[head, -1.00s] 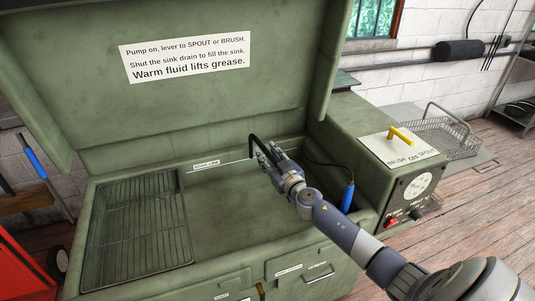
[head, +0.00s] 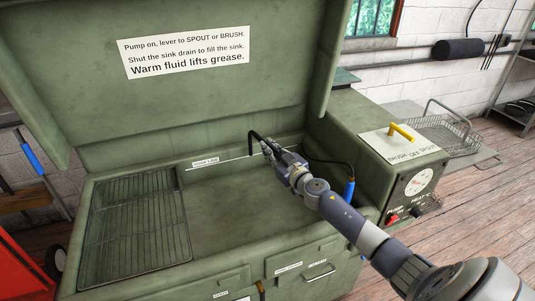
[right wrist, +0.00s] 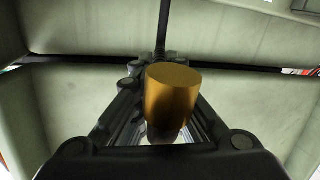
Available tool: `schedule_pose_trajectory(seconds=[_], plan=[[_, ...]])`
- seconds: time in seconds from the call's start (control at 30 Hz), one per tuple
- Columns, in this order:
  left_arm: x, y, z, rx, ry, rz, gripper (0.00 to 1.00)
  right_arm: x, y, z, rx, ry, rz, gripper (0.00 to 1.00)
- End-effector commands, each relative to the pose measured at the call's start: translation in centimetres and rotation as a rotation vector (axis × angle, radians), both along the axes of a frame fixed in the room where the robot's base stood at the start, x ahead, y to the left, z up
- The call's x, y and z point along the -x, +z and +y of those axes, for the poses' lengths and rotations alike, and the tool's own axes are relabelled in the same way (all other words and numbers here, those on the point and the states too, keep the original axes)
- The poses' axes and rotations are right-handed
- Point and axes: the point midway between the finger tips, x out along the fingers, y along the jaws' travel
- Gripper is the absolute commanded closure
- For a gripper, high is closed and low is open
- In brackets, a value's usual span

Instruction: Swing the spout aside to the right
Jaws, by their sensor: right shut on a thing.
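The spout (head: 251,139) is a thin black bent tube rising from the back wall of the green sink. Its outer end reaches right to my right gripper (head: 268,149). In the right wrist view, a brass-coloured cylindrical tip (right wrist: 172,98) sits between the fingers of my right gripper (right wrist: 160,110). The gripper is shut on the spout's end, above the sink floor (head: 225,205). The fingers hide part of the spout's end in the head view. My left gripper is not in view.
A wire rack (head: 135,230) lies at the sink's left. A blue-handled brush (head: 349,190) on a black hose is at its right wall. A control box with a yellow lever (head: 402,132) stands to the right. The raised lid (head: 200,100) is behind.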

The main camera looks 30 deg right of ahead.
Motion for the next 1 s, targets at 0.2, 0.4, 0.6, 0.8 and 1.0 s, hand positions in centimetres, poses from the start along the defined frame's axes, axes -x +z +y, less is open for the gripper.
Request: schedule_pose_trajectory(seconds=[0.2, 0.4, 0.6, 0.8, 1.0], plan=[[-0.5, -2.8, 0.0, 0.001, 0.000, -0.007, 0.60, 0.0, -0.6, -1.7, 0.005, 0.120, 0.002, 1.00], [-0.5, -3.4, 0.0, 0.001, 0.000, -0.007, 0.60, 0.0, -0.2, -2.4, 0.002, 0.181, -0.001, 1.00], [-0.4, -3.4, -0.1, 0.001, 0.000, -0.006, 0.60, 0.0, -0.1, -2.5, 0.002, 0.188, -0.001, 1.00], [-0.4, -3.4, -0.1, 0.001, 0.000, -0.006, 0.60, 0.0, -0.1, -2.4, 0.002, 0.188, -0.001, 0.78], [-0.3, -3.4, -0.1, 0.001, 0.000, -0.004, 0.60, 0.0, -0.1, -2.4, 0.002, 0.187, -0.002, 0.67]])
